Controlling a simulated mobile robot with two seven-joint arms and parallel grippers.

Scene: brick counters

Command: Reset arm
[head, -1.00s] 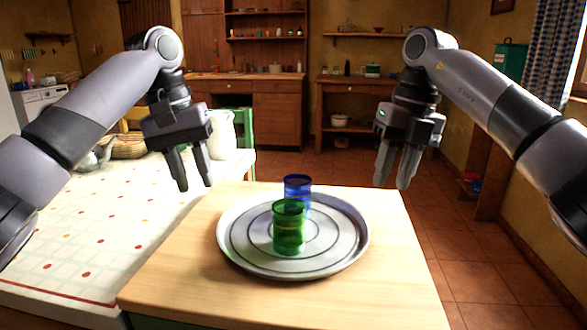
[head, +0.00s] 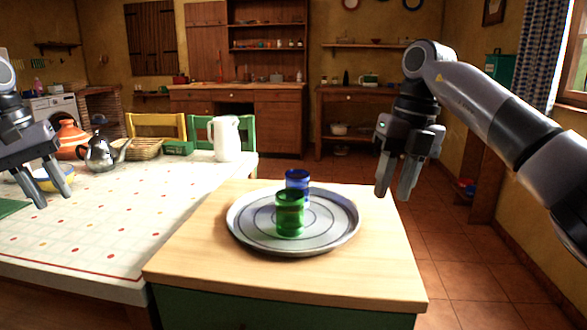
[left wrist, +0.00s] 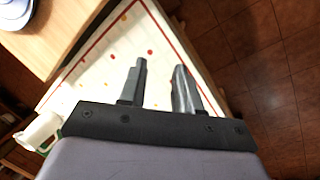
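My left gripper (head: 53,188) is at the left edge of the head view, above the white dotted table. Its fingers point down, apart and empty; they also show apart in the left wrist view (left wrist: 162,72). My right gripper (head: 394,195) hangs to the right of the wooden counter, fingers down, with a gap between them and nothing held. A green glass (head: 289,216) and a blue glass (head: 298,184) stand upright on a round grey tray (head: 247,236) on the counter (head: 200,262). The green one partly hides the blue one.
On the white tiled table (head: 120,220) stand a white pitcher (head: 225,139), a metal teapot (head: 102,152), a basket (head: 144,149) and an orange jug (head: 71,138). Open tiled floor lies right of the counter.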

